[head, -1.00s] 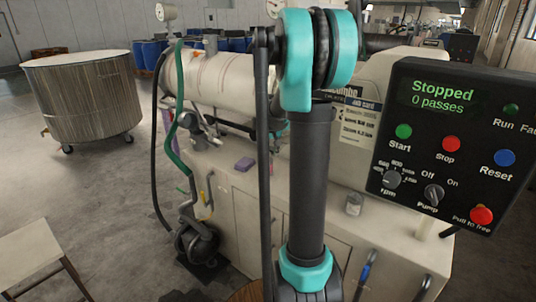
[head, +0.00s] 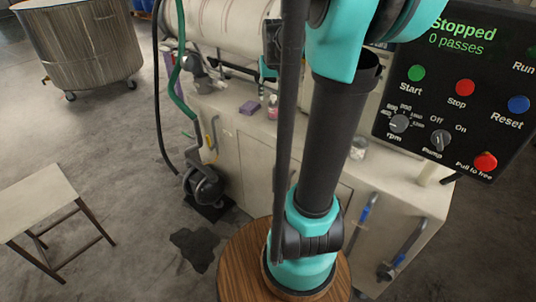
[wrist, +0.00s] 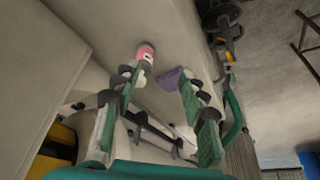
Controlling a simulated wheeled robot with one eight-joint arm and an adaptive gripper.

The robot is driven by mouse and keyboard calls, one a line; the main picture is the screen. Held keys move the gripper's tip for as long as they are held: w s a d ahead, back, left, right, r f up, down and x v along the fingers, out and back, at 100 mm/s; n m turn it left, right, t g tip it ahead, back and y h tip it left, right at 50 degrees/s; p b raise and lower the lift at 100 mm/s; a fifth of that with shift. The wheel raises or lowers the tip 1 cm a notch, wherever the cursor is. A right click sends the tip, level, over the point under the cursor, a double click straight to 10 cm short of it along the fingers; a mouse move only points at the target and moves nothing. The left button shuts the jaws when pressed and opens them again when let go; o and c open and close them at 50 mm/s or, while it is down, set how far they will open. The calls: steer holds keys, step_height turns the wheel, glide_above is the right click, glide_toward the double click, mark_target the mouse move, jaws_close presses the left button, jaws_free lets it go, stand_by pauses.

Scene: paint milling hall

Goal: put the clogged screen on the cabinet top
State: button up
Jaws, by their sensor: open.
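I cannot make out the clogged screen in either view. The cabinet top (head: 402,178) is a pale flat surface under the mill, running behind my arm in the head view. It also shows in the wrist view (wrist: 185,38). My gripper (wrist: 161,76) is open and empty in the wrist view, its green-padded fingers apart. Beyond the fingertips are a pink-labelled bottle (wrist: 146,53) and a purple block (wrist: 171,82) on the cabinet top.
A control panel (head: 455,85) reading "Stopped, 0 passes" stands at the right. A small jar (head: 358,148) is on the cabinet top. A pump (head: 203,187) and green hose (head: 177,75) are at the cabinet's left. A stool (head: 38,200) and metal vat (head: 82,45) stand farther left.

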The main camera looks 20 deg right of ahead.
steer(key=s+a+f+n, duration=0.1)
steer(key=s+a+f, duration=0.3)
steer(key=s+f, duration=0.4)
steer(key=s+a+f, duration=0.4)
steer(key=s+f, duration=0.3)
steer(key=s, duration=0.7)
steer(key=shift+s+a+f+n+y, duration=0.2)
steer(key=shift+a+f+n+y, duration=0.1)
steer(key=shift+f+n, duration=0.1)
